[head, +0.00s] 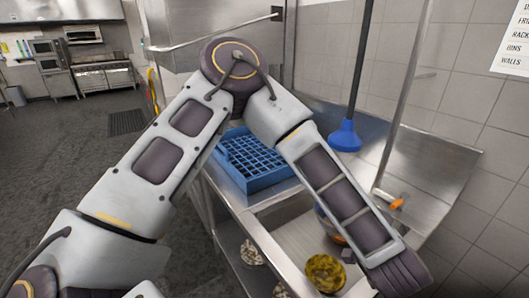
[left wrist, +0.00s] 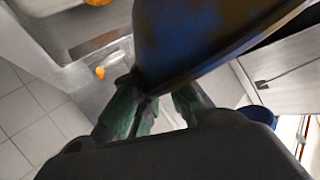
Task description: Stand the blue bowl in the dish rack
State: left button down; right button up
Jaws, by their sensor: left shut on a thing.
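The blue bowl (left wrist: 205,35) fills the upper middle of the left wrist view, dark blue with brown patches. My left gripper (left wrist: 150,98) is shut on its rim, one finger on each side. In the head view my left forearm hides most of the bowl; a blue and orange edge of it (head: 323,222) shows above the sink counter. The blue dish rack (head: 256,163), a gridded tray, sits on the metal counter behind my arm, left of the bowl. The arm covers part of the rack. My right gripper is in neither view.
A yellow patterned bowl (head: 325,272) is at the near end of the sink counter. Patterned dishes (head: 250,252) lie on the lower shelf. The tiled wall bounds the right side; open floor lies left.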

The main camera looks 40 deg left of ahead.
pick_arm(q)
jog(key=shift+s+d+r+m+h, duration=0.45)
jog(key=shift+s+d+m, duration=0.1)
jog(key=shift+s, duration=0.2)
jog(key=shift+s+d+r+m+t+h, duration=0.25)
jog(key=shift+s+d+m+t+h, duration=0.1)
jog(key=shift+s+d+t+h, duration=0.15)
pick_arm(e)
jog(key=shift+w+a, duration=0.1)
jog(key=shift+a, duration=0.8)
pick_arm(q)
jog(key=shift+s, duration=0.15)
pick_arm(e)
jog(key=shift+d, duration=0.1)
